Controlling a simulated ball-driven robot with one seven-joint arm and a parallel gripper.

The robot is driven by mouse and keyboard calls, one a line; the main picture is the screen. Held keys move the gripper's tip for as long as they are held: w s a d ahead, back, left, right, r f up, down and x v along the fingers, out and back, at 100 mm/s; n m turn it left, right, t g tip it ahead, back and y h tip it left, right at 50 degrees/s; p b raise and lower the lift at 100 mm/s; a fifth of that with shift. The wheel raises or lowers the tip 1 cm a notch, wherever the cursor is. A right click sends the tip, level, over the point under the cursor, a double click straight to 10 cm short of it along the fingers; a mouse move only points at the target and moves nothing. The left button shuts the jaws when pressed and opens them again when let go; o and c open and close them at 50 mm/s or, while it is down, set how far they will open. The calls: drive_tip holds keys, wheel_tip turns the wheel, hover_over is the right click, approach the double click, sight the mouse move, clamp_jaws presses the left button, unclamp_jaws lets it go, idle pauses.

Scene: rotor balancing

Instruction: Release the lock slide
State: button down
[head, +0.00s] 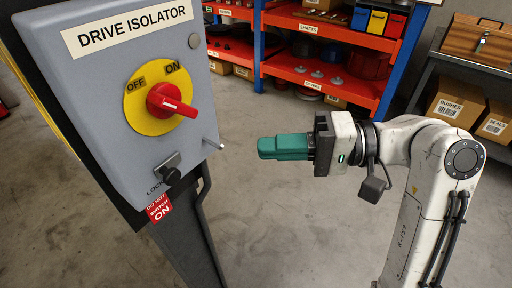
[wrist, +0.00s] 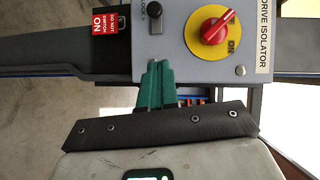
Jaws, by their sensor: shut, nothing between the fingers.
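The lock slide (head: 170,172) is a small black knob low on the front of the grey drive isolator box (head: 110,120), beside a partly covered "LOCK" label. It also shows at the top of the wrist view (wrist: 154,9). A red rotary switch (head: 168,101) sits on a yellow disc marked OFF and ON above it. My gripper (head: 262,148) has green fingers, shut with nothing between them. It is to the right of the box and apart from the knob. In the wrist view the finger tips (wrist: 156,66) overlap the box's edge.
A red "do not switch on" tag (head: 159,208) hangs below the box. Shelves (head: 325,75) stand behind. The floor (head: 285,235) below my gripper is clear.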

approach(167, 167)
drive_tip(key=w+a, duration=0.1)
drive_tip(key=w, duration=0.2)
drive_tip(key=shift+s+a+f+p, duration=0.1)
drive_tip(key=shift+s+a+p, duration=0.6)
drive_tip(key=shift+s+a, duration=0.85)
drive_tip(key=shift+w, duration=0.1)
drive_tip(key=s+a+p, duration=0.1)
drive_tip(key=s+a, duration=0.1)
drive_tip(key=s, duration=0.1)
drive_tip(key=shift+a+p, duration=0.15)
drive_tip(key=shift+p, duration=0.25)
drive_tip(key=shift+w, duration=0.1)
